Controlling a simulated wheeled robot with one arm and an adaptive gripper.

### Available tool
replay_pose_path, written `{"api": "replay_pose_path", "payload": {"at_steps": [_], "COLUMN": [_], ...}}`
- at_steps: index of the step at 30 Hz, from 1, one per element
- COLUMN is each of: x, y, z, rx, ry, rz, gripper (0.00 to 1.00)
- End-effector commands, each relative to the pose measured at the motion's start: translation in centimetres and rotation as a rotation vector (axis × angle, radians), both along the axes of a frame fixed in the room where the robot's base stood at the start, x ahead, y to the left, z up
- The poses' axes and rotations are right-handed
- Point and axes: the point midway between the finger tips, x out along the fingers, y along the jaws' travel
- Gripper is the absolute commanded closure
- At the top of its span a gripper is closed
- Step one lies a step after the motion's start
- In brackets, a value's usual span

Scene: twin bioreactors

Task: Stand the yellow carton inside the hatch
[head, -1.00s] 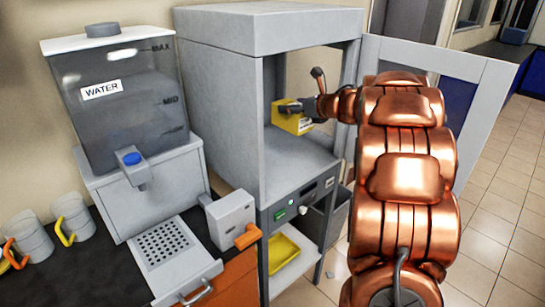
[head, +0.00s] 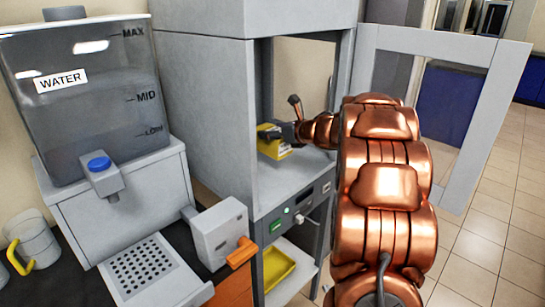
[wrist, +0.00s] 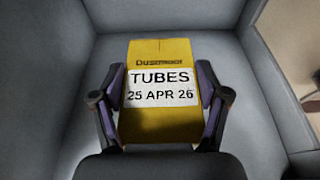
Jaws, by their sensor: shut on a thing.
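The yellow carton (head: 275,151) is inside the hatch, a grey cabinet (head: 204,95) with an open front. In the wrist view the carton (wrist: 160,52) has a white label reading "TUBES 25 APR 26". My gripper (wrist: 161,80) is shut on it, one finger on each side. In the head view my gripper (head: 284,132) reaches in from the right and partly covers the carton. The carton looks roughly upright, near the hatch floor (head: 300,176). I cannot tell whether its base touches the floor.
The hatch door (head: 480,120) stands open on the right, beside my arm. Below the hatch are a control panel (head: 297,214) and a yellow tray (head: 278,266). On the left stand a water tank (head: 90,115), a grey box with an orange handle (head: 222,236) and mugs (head: 33,240).

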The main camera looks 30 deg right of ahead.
Motion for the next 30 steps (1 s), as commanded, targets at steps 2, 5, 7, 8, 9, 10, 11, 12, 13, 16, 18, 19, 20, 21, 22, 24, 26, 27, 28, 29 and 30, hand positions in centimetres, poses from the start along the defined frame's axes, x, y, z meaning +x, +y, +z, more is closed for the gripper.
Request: {"api": "replay_pose_path", "payload": {"at_steps": [2,5,7,8,9,10,11,12,13,16,18,19,20,21,22,24,26,27,28,29,30], "x": [0.0,0.0,0.0,0.0,0.0,0.0,0.0,0.1,0.1,0.1,0.0,0.0,0.0,0.0,0.0,0.0,0.0,0.0,0.0,0.0,0.0], "y": [0.1,0.1,0.1,0.1,0.1,0.1,0.1,0.1,0.1,0.1,0.1,0.1,0.1,0.1,0.1,0.1,0.1,0.0,0.0,0.0,0.0], "z": [-1.3,-2.2,-2.6,-2.8,-3.2,-3.5,-3.9,-4.5,-4.9,-5.9,-6.4,-6.5,-6.6,-6.6,-6.6,-6.6,-6.6,-6.6,-6.7,-6.8,-6.8], "rx": [0.007,0.005,0.004,0.003,0.004,0.004,0.004,0.005,0.004,0.004,0.003,0.002,0.001,0.0,0.0,0.0,0.0,0.0,0.0,0.0,-0.001], "ry": [0.003,0.003,0.003,0.003,0.002,0.002,0.002,0.002,0.002,0.0,0.0,0.0,0.0,0.0,0.0,0.0,0.0,0.0,0.0,0.0,0.0], "rz": [0.001,0.0,0.0,0.0,-0.001,-0.001,-0.001,-0.001,0.0,-0.002,-0.002,-0.001,-0.001,-0.001,-0.001,-0.001,-0.001,-0.001,-0.001,-0.001,-0.002], "gripper": [0.73,0.73,0.73,0.73,0.73,0.73,0.73,0.73,0.73,0.73,0.73,0.73,0.73,0.73,0.73,0.73,0.73,0.73,0.73,0.73,0.73]}}
